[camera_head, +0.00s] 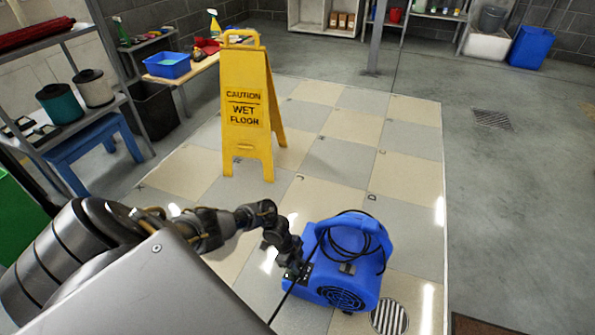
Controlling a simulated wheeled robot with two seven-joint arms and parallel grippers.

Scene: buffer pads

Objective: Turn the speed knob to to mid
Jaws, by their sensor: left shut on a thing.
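A blue floor blower (357,284) with a black cord coiled over its top stands on the checkered tile floor at the lower middle. My left gripper (297,270) reaches in from the left and is at the blower's left side, where a dark control panel sits. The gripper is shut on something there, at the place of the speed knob. The knob itself is hidden by the fingers, so its setting cannot be read. My right gripper is not in view.
A yellow wet floor sign (247,100) stands on the tiles behind the blower. A floor drain (389,317) lies beside the blower. A blue stool (85,150) and shelves line the left.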

